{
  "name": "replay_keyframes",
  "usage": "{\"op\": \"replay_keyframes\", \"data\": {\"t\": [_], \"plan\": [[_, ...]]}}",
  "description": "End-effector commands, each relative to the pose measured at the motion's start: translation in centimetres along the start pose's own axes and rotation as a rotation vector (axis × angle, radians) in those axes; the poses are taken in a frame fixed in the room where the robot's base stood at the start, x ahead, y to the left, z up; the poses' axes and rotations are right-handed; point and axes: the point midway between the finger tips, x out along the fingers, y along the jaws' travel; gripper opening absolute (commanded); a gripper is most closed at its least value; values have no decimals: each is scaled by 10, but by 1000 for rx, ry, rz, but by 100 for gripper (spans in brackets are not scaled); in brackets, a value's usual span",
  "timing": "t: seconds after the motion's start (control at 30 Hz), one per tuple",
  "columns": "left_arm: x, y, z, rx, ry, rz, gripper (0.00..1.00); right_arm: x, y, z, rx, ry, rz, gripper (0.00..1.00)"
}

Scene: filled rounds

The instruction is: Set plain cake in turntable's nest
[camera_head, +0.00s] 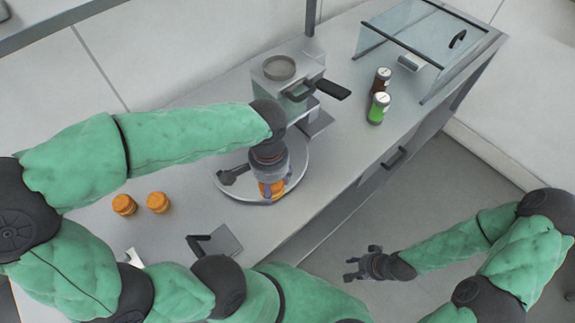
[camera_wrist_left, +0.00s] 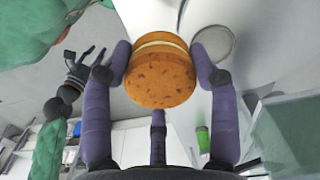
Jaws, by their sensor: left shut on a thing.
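My left gripper (camera_head: 274,190) is shut on a round orange-brown cake (camera_head: 270,187) and holds it over the pale round turntable (camera_head: 303,165). In the left wrist view the cake (camera_wrist_left: 160,80) sits between the purple fingers, with a pale cream band and dark specks. A grey disc with a light rim (camera_wrist_left: 214,42), perhaps the nest, shows just right of the cake there. I cannot tell whether the cake touches the turntable. My right gripper (camera_head: 362,264) is open and empty, off the counter at the lower right.
Two similar orange cakes (camera_head: 158,202) stand on the counter at left. A grey machine with a dark handle (camera_head: 325,88) stands behind the turntable. A dark jar (camera_head: 382,79), a green jar (camera_head: 377,108) and a glass case (camera_head: 415,45) stand at upper right. A flat grey piece (camera_head: 222,243) lies in front.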

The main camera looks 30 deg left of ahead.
Motion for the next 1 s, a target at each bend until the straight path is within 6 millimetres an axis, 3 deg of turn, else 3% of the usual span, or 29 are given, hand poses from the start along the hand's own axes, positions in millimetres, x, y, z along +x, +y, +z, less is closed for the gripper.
{"op": "replay_keyframes", "data": {"t": [0.3, 0.5, 0.87, 1.0], "plan": [[33, -38, -57, -2, -4, 1, 45, 14, 5, 0, 0, -1, 0, 40], [66, -53, -80, 0, -4, 0, 45, 22, 8, -1, 0, 0, 0, 40], [88, -64, -97, 2, -2, 0, 45, 27, 10, -1, 0, 0, 0, 40], [106, -66, -100, 2, -3, 0, 45, 32, 12, -1, 0, 0, 0, 40]]}}
